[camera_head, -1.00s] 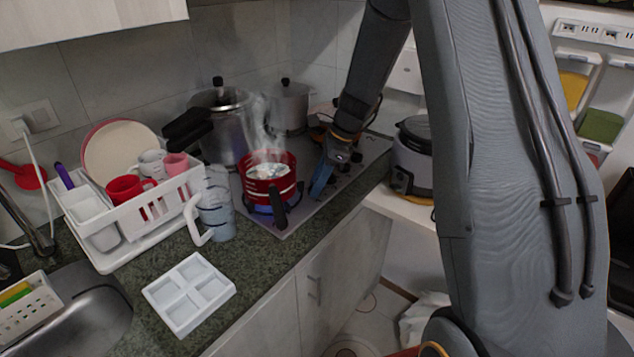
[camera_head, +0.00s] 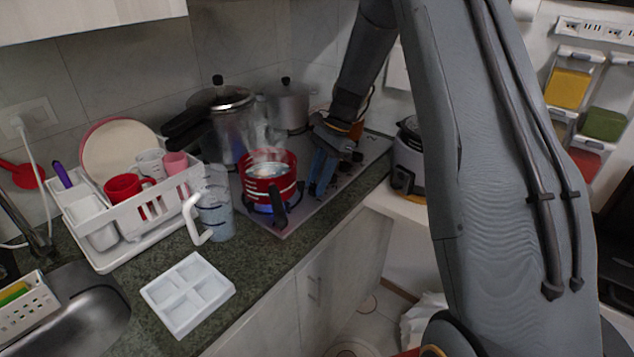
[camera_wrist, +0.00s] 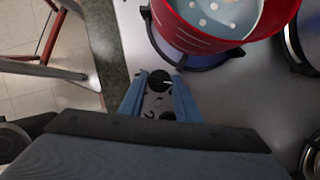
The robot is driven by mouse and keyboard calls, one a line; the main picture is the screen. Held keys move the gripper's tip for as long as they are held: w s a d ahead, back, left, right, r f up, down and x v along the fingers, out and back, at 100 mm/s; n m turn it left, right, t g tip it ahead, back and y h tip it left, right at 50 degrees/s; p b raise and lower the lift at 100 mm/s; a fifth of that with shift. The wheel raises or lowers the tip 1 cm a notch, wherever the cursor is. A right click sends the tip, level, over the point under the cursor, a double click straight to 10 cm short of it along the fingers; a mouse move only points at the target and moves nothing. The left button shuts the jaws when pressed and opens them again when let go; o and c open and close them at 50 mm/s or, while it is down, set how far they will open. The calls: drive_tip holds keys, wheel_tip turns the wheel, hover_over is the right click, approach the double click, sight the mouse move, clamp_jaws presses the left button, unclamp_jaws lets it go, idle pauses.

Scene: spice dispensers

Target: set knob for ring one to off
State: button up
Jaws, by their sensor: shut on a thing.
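My gripper (camera_head: 319,188) reaches down at the right side of the cooktop (camera_head: 296,222), beside the red pot. In the wrist view its two blue fingers (camera_wrist: 158,88) stand on either side of a round black knob (camera_wrist: 158,80) with a light mark, and it is shut on that knob. I cannot tell from a label whether this is the knob for ring one.
A steel pressure cooker (camera_head: 226,125) and another steel pot (camera_head: 288,106) stand behind the red pot. A clear jug (camera_head: 215,214) is to its left. A grey cooker (camera_head: 408,165) stands right of the cooktop. The counter edge runs close to the knobs.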

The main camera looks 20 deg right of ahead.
drive_tip(key=shift+w+n, duration=0.1)
drive_tip(key=shift+n, duration=0.4)
drive_tip(key=o, duration=1.1)
drive_tip(key=shift+c, duration=0.2)
drive_tip(key=b+v, duration=0.2)
drive_tip(key=v, duration=0.6)
drive_tip(key=shift+b, duration=0.3)
drive_tip(key=shift+w+a, duration=0.15)
